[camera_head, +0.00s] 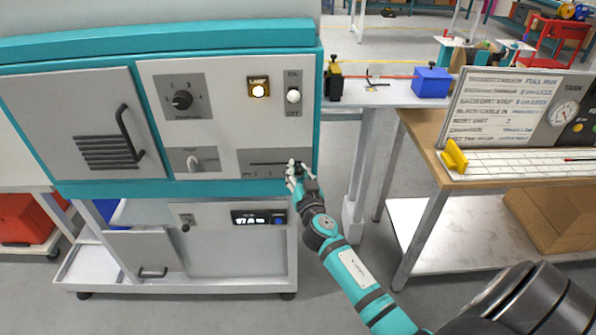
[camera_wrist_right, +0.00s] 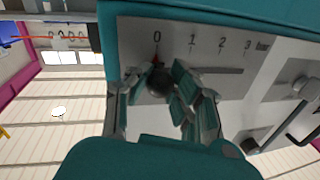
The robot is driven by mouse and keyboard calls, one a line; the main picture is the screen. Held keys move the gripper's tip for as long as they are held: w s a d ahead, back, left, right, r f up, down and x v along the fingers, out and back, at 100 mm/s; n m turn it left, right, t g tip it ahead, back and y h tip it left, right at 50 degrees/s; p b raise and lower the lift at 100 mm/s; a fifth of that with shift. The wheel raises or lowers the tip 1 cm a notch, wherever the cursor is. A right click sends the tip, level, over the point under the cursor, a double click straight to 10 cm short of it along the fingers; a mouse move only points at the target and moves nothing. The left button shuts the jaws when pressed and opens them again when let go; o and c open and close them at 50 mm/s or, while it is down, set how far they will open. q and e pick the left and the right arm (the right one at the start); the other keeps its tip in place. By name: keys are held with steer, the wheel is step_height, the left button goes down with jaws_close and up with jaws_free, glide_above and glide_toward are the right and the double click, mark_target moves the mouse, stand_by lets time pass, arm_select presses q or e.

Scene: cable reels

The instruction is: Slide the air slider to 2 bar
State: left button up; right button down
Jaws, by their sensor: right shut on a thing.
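The air slider is a dark round knob (camera_wrist_right: 159,83) with a red pointer, set in a slot on a grey scale plate (camera_wrist_right: 225,50). The scale reads 0, 1, 2, 3 bar in the right wrist view, and the pointer stands at 0. In the head view the plate (camera_head: 256,158) is at the machine's lower right corner, with the slot running left from the knob. My right gripper (camera_head: 298,170) is at the slot's right end there. Its fingers also show in the right wrist view (camera_wrist_right: 160,90), shut around the knob. My left gripper is out of view.
The machine front (camera_head: 225,110) also bears a rotary dial (camera_head: 183,100), a lit amber lamp (camera_head: 259,88), an ON/OFF switch (camera_head: 293,96) and a lever (camera_head: 195,161). A wooden table (camera_head: 425,140) with a whiteboard (camera_head: 508,105) stands at right.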

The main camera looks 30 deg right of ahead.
mark_target(267, 164)
steer(key=shift+w+f, duration=0.1)
steer(key=w+a+b, duration=0.1)
steer(key=a, duration=0.1)
steer(key=w+a+b, duration=0.1)
steer(key=a, duration=0.1)
steer(key=w+a+b, duration=0.2)
steer(key=shift+a+f, duration=0.2)
steer(key=shift+a, duration=0.1)
steer(key=shift+w+a, duration=0.1)
steer(key=shift+a, duration=0.1)
steer(key=shift+d+r, duration=0.1)
steer(key=c, duration=1.6)
jaws_free()
steer(key=o, duration=0.5)
steer(key=shift+r, duration=0.15)
steer(key=shift+o, duration=0.2)
